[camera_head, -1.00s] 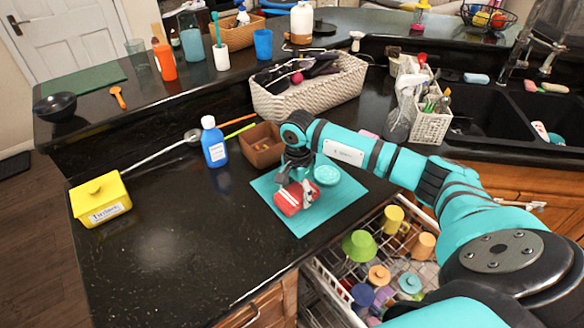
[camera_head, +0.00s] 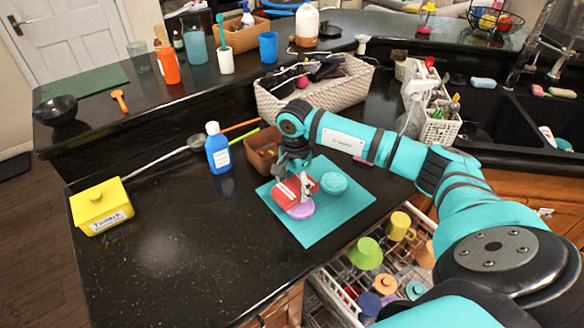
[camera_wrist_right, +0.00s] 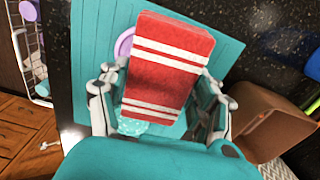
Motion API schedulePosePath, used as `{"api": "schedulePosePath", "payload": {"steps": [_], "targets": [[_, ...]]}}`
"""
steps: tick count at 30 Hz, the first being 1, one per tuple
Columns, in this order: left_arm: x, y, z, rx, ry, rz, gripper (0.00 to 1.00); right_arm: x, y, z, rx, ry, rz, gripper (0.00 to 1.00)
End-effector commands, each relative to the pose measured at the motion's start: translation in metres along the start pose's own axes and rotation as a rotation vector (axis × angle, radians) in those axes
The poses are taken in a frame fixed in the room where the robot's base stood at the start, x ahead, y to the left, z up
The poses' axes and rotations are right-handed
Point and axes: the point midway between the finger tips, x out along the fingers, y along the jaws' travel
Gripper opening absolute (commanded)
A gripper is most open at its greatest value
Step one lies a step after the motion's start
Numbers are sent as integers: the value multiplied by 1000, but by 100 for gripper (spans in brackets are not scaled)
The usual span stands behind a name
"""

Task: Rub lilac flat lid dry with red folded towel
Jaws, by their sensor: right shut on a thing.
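My right gripper (camera_head: 302,182) is shut on the red folded towel (camera_head: 284,191), which has white stripes. In the right wrist view, the towel (camera_wrist_right: 168,72) stands out between the fingers (camera_wrist_right: 160,100). The lilac flat lid (camera_head: 301,211) lies on the teal mat (camera_head: 318,234), partly covered by the towel. Its rim (camera_wrist_right: 124,42) shows beside the towel in the wrist view. I cannot tell whether towel and lid touch. My left gripper is not in view.
A round teal speckled thing (camera_head: 334,183) lies on the mat just right of the gripper. A brown box (camera_head: 262,150) and a blue bottle (camera_head: 218,152) stand behind to the left. An open dish rack (camera_head: 345,262) with cups is below the counter edge. The left counter is mostly clear.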

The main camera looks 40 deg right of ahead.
Motion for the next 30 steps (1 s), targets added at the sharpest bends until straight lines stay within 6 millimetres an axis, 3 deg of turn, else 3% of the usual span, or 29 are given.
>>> {"api": "schedulePosePath", "payload": {"steps": [8, 18, 30], "targets": [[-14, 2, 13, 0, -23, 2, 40, -26, 0, -3, 8, 0, -3, 38], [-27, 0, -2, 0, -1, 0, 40, -51, 2, -7, 15, 1, -3, 38], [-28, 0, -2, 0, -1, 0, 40, -54, 2, -7, 17, 0, -2, 38]]}}
